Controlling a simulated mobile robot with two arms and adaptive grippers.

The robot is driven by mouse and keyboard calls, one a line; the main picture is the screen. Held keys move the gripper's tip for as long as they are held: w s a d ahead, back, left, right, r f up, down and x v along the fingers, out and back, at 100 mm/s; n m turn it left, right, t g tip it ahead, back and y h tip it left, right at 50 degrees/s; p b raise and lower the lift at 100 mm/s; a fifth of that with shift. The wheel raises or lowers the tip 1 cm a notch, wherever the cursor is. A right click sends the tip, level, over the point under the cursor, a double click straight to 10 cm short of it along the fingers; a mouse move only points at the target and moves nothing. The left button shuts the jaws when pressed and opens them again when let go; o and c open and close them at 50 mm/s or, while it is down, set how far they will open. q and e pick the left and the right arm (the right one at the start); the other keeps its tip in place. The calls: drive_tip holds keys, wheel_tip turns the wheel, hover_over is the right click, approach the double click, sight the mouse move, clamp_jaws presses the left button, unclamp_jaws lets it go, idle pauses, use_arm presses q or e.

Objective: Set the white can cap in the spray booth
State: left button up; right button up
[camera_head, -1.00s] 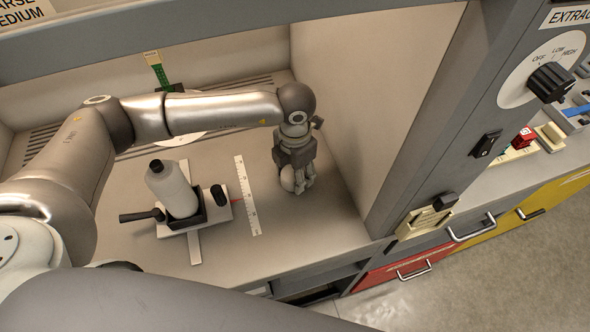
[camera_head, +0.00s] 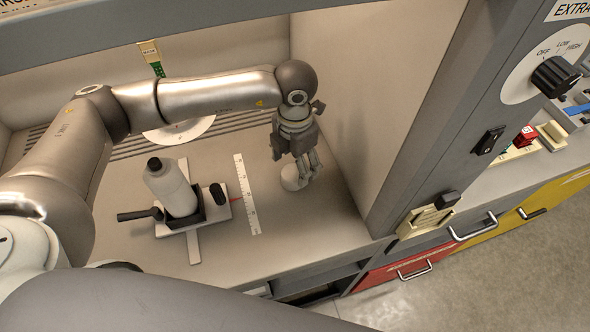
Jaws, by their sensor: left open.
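The white cap (camera_head: 291,178) rests on the floor of the spray booth (camera_head: 318,222), near its right wall. My left gripper (camera_head: 307,172) points down at the cap, its fingers open. The fingers stand close above and to the right of the cap and partly cover it. I cannot tell whether they touch it. A white spray can (camera_head: 171,188) with a black top leans in a black holder to the left. My right gripper is not in view.
The can's holder stands on a light base with a black lever (camera_head: 138,215). A white ruler (camera_head: 247,195) lies between it and the cap. A round white disc (camera_head: 180,131) lies behind my left arm. The booth's right wall (camera_head: 365,90) is close to my gripper.

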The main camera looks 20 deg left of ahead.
sight(295, 170)
use_arm(q)
wheel_tip(295, 170, up, 8)
drive_tip(key=b, duration=0.1)
drive_tip(key=shift+r, duration=0.15)
